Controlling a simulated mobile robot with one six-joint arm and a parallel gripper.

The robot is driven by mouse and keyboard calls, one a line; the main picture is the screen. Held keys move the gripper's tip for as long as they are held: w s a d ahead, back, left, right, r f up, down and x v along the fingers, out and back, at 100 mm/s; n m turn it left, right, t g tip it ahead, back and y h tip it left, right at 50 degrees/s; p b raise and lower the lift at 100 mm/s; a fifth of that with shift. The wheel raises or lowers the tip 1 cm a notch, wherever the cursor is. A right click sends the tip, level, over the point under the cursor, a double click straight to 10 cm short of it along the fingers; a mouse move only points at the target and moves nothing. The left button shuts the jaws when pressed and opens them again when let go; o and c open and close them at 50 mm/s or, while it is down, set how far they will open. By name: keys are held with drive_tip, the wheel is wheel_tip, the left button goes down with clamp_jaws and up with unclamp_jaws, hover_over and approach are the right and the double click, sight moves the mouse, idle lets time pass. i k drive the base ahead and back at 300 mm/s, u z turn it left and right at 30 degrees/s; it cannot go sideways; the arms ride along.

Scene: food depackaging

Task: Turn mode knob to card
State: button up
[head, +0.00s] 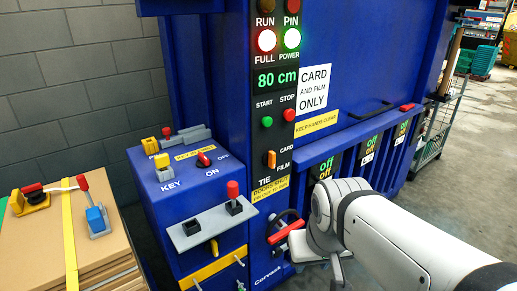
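The mode knob (271,159) is a small orange knob on the dark control strip of the blue machine. It looks roughly upright, beside the labels CARD and FILM; its exact setting is hard to read. My white arm reaches in from the lower right. My gripper (318,252) is around the arm's end, below and to the right of the knob and apart from it. Its fingers are not clearly visible, so I cannot tell whether they are open.
A green start button (267,122) and red stop button (289,115) sit above the knob. A black wheel with a red handle (287,231) is just left of my gripper. A blue side box (190,180) carries a key switch and lever. Stacked cardboard (40,235) stands at left.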

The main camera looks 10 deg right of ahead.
sight(269, 158)
drive_tip(key=i, duration=0.95)
drive_tip(key=z, duration=1.1)
drive_tip(key=k, duration=0.35)
drive_tip(key=u, duration=0.35)
